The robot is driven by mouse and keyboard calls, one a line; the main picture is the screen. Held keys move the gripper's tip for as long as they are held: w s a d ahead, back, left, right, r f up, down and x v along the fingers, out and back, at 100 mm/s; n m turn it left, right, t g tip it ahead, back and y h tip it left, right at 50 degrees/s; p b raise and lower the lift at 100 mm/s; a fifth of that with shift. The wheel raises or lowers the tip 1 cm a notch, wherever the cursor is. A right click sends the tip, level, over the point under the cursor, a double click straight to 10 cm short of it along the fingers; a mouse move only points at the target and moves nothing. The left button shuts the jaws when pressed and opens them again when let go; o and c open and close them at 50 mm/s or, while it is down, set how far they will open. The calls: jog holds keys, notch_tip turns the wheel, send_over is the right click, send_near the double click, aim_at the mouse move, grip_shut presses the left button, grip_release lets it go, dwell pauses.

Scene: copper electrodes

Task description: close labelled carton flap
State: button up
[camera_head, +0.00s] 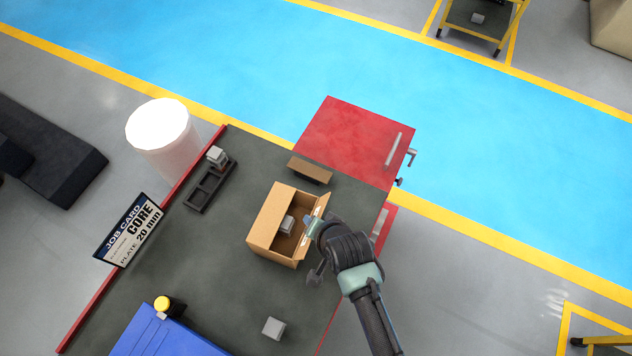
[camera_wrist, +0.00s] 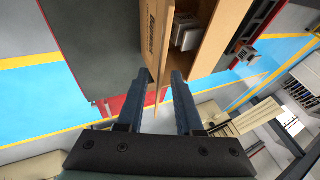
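The brown carton (camera_head: 265,222) stands open on the dark bench top, with a grey block (camera_head: 287,224) inside. Its flap (camera_head: 321,205) stands out along the right side, beside my gripper (camera_head: 312,228). In the wrist view, the flap (camera_wrist: 156,45) carries dark print and extends down between the two fingers of my gripper (camera_wrist: 159,76). The fingers are apart, with gaps visible beside the flap; contact is not clear. The carton's interior shows the grey block (camera_wrist: 187,33) beyond the fingertips. My wrist hides the carton's lower right side in the head view.
A small brown box (camera_head: 310,170) lies behind the carton. A black tray (camera_head: 210,186), a job card sign (camera_head: 130,230), a blue case (camera_head: 165,335) and a grey block (camera_head: 273,328) are around it. A red cabinet (camera_head: 350,140) adjoins the bench. Bench space left of the carton is clear.

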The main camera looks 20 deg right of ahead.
jog(key=shift+f, duration=0.1)
grip_shut()
dwell(1.4)
